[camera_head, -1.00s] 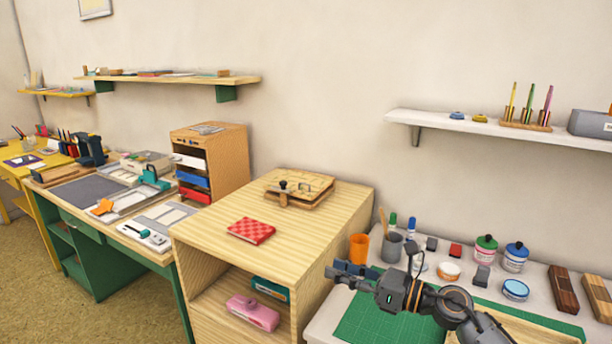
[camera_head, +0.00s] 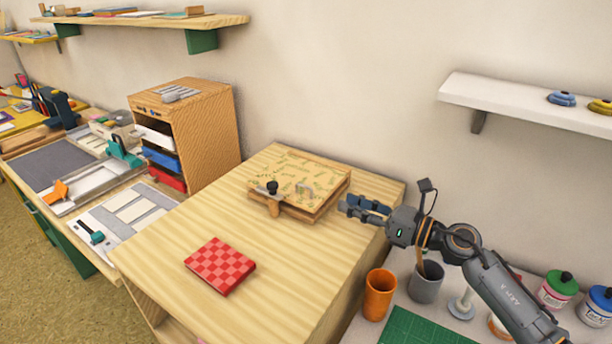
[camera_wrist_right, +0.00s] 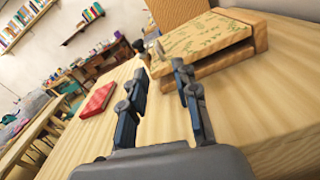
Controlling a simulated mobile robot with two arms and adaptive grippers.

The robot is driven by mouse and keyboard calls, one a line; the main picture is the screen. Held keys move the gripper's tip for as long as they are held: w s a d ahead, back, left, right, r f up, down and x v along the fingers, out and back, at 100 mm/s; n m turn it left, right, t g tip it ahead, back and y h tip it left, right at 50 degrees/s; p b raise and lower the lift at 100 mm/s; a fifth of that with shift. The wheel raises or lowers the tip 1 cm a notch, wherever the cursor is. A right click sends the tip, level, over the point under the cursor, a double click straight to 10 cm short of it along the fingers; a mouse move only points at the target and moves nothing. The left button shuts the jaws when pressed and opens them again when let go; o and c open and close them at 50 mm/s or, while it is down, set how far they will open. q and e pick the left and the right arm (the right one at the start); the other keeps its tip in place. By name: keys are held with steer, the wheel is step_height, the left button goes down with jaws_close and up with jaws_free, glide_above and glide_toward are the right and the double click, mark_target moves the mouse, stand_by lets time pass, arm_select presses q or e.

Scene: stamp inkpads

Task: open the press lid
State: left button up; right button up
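The wooden press (camera_head: 292,193) sits on top of the light wood cabinet, its lid (camera_head: 300,175) down and printed with a leafy pattern. A dark knob (camera_head: 271,187) on a small latch stands at its front edge. The press also shows in the right wrist view (camera_wrist_right: 205,38), ahead of the fingers. My right gripper (camera_head: 347,207) is just right of the press, apart from it as far as I can tell. In the right wrist view its two fingers (camera_wrist_right: 157,80) are spread with nothing between them. My left gripper is not in view.
A red checkered notebook (camera_head: 220,266) lies on the cabinet top (camera_head: 300,262) in front of the press. An orange cup (camera_head: 379,295) and a grey cup (camera_head: 427,282) stand on the lower table at right. A drawer unit (camera_head: 208,125) stands at left.

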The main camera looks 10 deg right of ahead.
mark_target(303, 186)
steer(key=x, duration=0.1)
steer(key=p+x, duration=0.1)
steer(key=x, duration=0.1)
steer(key=r+x, duration=0.1)
steer(key=shift+a, duration=0.5)
steer(key=x, duration=0.2)
steer(key=p+x, duration=0.1)
steer(key=x, duration=0.4)
steer(key=shift+w+f, duration=0.25)
steer(key=shift+f, duration=0.1)
steer(key=shift+w+a+p, duration=0.3)
steer(key=shift+w, duration=0.05)
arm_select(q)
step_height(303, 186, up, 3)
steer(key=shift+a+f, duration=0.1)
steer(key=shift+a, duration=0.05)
arm_select(e)
steer(key=shift+f, duration=0.1)
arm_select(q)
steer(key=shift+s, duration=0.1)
arm_select(e)
jaws_close()
